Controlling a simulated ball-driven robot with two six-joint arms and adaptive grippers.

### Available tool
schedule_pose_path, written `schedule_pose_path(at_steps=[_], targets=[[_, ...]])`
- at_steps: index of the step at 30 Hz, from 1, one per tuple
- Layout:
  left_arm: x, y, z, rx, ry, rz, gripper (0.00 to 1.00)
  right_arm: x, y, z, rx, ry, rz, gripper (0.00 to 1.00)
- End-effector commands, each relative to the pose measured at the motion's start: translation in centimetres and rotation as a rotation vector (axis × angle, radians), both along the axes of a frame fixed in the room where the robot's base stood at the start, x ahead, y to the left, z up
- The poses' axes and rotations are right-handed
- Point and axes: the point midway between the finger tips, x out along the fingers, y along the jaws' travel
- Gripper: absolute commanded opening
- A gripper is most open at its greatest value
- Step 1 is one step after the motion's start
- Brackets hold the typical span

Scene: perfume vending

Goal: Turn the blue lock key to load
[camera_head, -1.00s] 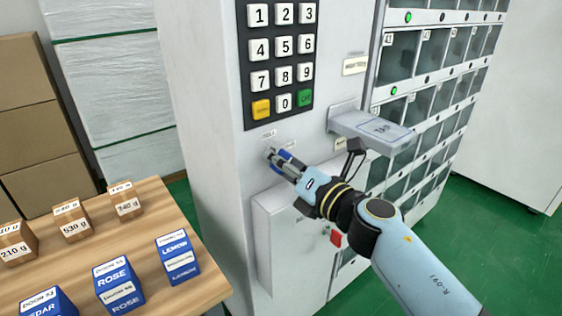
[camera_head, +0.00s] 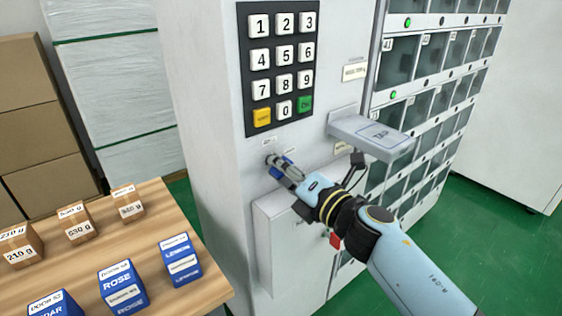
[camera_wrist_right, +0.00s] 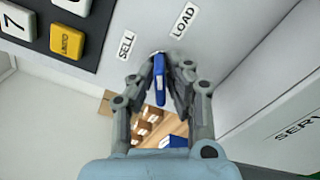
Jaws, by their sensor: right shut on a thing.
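The blue lock key (camera_wrist_right: 159,80) shows in the right wrist view between the two dark fingers of my right gripper (camera_head: 277,165). The fingers are shut on it, at the white machine front just below the keypad. In the right wrist view the key's far end lies between the SELL label (camera_wrist_right: 126,45) and the LOAD label (camera_wrist_right: 183,20). The fingers hide part of the key and the lock around it. In the head view only bits of blue show at the fingers. My left gripper is in neither view.
The keypad (camera_head: 281,66) is above the gripper. A grey shelf-like scale (camera_head: 372,134) juts out to the right, close to my arm. A wooden table (camera_head: 75,262) with blue perfume boxes (camera_head: 182,260) and brown weight boxes (camera_head: 128,203) stands at left.

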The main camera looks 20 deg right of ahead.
Motion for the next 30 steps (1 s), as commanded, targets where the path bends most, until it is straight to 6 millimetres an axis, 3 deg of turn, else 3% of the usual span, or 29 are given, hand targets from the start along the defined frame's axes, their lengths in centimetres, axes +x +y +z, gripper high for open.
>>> schedule_pose_path(at_steps=[15, 30], targets=[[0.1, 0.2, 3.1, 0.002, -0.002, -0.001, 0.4, 0.0, 0.0, 0.1, 0.379, 0.14, -0.001, 0.0], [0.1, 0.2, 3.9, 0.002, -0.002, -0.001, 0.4, -0.1, 0.0, -0.1, 0.504, 0.188, -0.002, 0.0]])
